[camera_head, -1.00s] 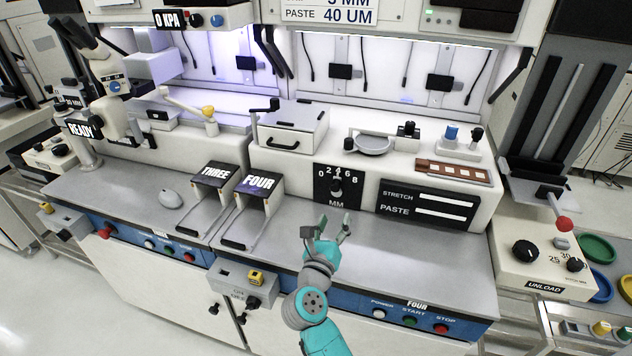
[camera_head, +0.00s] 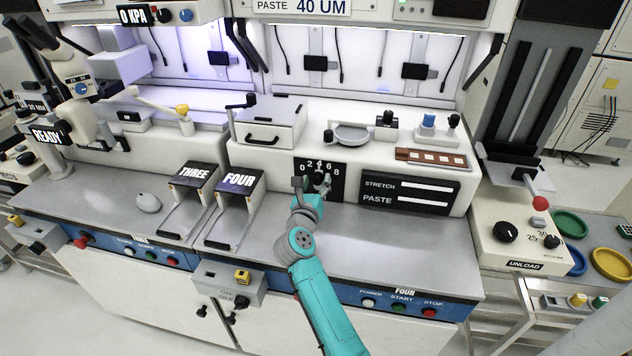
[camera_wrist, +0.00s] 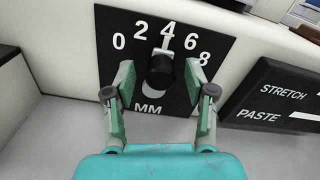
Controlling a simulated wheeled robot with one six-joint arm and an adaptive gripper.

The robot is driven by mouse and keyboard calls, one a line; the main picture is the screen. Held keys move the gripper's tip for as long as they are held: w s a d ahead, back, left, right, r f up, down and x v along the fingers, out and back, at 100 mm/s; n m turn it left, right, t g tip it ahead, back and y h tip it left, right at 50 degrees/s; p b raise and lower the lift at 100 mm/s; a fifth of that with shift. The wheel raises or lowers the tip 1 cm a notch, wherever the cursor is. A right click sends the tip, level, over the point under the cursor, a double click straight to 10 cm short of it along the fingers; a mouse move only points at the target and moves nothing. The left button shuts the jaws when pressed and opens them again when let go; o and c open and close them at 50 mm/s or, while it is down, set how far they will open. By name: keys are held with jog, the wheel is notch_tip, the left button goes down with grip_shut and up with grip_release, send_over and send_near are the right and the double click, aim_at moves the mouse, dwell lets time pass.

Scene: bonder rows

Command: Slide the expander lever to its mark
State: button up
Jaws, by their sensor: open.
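The black lever knob (camera_wrist: 160,72) stands on the black millimetre scale panel (camera_wrist: 215,42), marked 0 to 8. A pale stem runs up from the knob towards the 4. In the head view the panel (camera_head: 338,170) is on the front face of the white machine, partly hidden by my gripper. My gripper (camera_wrist: 160,84) is open, with one green-padded finger left of the knob and one right of it. I see gaps between the pads and the knob. The head view shows my gripper (camera_head: 311,187) close in front of the panel.
A display reading STRETCH and PASTE (camera_head: 408,190) is right of the panel. A red-knobbed lever (camera_head: 540,203) is far right. The grey counter (camera_head: 400,245) in front is mostly clear.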

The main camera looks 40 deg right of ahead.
jog(key=shift+w+d, duration=0.2)
jog(key=shift+d, duration=0.05)
grip_shut()
jog(key=n, duration=0.1)
jog(key=w+n, duration=0.1)
jog(key=n, duration=0.1)
jog(key=a+n, duration=0.1)
jog(key=n, duration=0.1)
jog(key=shift+w+a+f, duration=0.1)
jog(key=shift+w+f, duration=0.1)
jog(key=shift+w, duration=0.05)
jog(key=shift+w+a+f+n, duration=0.15)
jog(key=shift+f+n, duration=0.05)
jog(key=shift+n, duration=0.6)
jog(key=shift+w+a+f+n, duration=0.1)
jog(key=shift+w+f+n, duration=0.1)
jog(key=shift+n, duration=0.6)
jog(key=shift+w+a+f+n, duration=0.15)
jog(key=shift+n, duration=0.65)
